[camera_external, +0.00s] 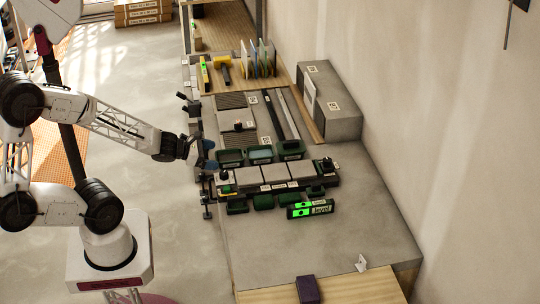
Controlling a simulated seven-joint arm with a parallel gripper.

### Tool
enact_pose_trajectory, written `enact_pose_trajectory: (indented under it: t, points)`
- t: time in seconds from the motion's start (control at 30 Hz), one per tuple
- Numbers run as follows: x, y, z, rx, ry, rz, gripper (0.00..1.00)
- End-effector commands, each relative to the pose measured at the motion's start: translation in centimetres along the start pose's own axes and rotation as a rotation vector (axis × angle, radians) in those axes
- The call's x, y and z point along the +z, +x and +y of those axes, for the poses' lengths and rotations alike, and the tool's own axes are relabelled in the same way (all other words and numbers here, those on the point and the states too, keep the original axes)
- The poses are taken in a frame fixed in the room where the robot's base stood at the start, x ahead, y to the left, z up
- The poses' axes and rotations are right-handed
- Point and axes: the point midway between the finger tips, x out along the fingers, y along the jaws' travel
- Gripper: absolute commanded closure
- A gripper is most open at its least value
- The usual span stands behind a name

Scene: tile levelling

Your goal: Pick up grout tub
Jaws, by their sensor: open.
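Several small dark green tubs stand on the grey bench. One row is behind the strip of pale tiles (275,177), with a left tub (231,157), a middle tub (261,153) and a right tub (291,148). Smaller green containers (263,202) line the front of the strip. I cannot tell which one is the grout tub, as no label is readable. My gripper (209,155) reaches in from the left at the bench's left edge, just left of the back row's left tub. It is open, its fingers are small and dark here, and nothing shows held in it.
A bright green-lit level (311,209) lies right of the front containers. Behind are grey ribbed panels (237,124), yellow-handled tools (223,70), upright coloured sheets (262,60) and a grey block (333,105) by the wall. The bench's front right (350,215) is mostly clear.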

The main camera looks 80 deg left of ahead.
Motion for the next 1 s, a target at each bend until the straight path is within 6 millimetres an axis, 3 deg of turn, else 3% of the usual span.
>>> enact_pose_trajectory:
  t: [0.5,1.0]
  points:
    - [-0.1,4.7,0.0,-0.001,0.001,0.0,0.0]
    - [-0.1,5.0,0.0,0.0,0.0,0.0,0.0]
